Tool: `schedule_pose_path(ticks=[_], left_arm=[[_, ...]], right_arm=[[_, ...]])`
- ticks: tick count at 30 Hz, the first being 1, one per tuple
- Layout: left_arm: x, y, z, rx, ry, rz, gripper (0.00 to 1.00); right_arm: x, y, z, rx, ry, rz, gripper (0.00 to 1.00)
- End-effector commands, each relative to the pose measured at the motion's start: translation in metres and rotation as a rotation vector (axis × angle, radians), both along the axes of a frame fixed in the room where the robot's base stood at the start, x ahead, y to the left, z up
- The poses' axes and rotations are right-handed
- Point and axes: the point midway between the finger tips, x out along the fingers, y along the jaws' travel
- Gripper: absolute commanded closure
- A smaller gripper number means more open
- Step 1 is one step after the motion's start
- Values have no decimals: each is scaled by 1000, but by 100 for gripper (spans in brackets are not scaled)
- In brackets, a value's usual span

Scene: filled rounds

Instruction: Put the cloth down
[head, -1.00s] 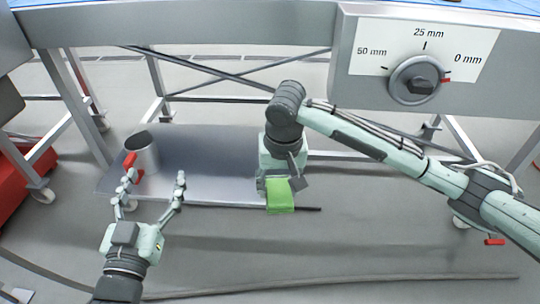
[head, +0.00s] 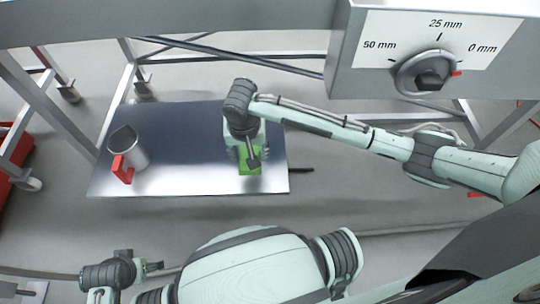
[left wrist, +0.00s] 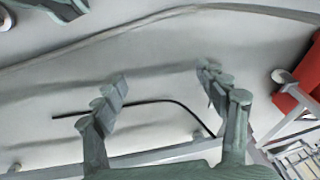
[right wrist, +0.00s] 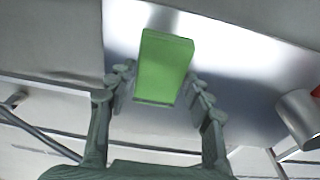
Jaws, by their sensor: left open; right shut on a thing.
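The green cloth (head: 250,160) is a small folded block at the right part of the metal shelf in the head view. My right gripper (head: 250,152) points down over it and is shut on it. In the right wrist view the cloth (right wrist: 165,66) sits between the fingers of my right gripper (right wrist: 158,92), with the shelf surface behind it. Whether the cloth touches the shelf I cannot tell. My left gripper (left wrist: 168,85) is open and empty above the floor; in the head view it is at the lower left, partly cut off.
The metal shelf (head: 200,185) has free room in its middle. A metal mug with a red handle (head: 127,150) stands at its left. A dial panel (head: 432,72) hangs at the upper right. A dark rod (head: 300,170) sticks out at the shelf's right edge.

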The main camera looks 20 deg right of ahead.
Motion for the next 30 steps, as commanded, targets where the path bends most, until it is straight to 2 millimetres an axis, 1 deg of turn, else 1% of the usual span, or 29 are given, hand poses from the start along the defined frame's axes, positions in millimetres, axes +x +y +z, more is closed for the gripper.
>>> schedule_pose_path(ticks=[1,3,6,10,14,19,22,25,30], left_arm=[[0,0,1,1,-2,0,27],[1,0,3,3,-2,-1,27],[1,0,6,4,-4,-1,27],[2,0,8,4,-6,0,27],[2,0,9,4,-6,0,27],[2,0,10,8,-4,0,27],[4,-1,19,9,-12,-1,27],[6,-1,26,10,-20,-1,27],[4,1,25,12,-15,2,27]], right_arm=[[2,-15,-9,-6,1,-4,72],[5,-30,-18,-5,2,-4,72],[8,-47,-28,-3,1,-2,72],[11,-59,-36,0,0,0,72],[11,-62,-41,1,0,0,72],[11,-62,-64,-1,1,1,72],[11,-62,-76,0,1,1,72],[11,-62,-78,1,-1,1,72],[11,-61,-77,1,0,1,72]])
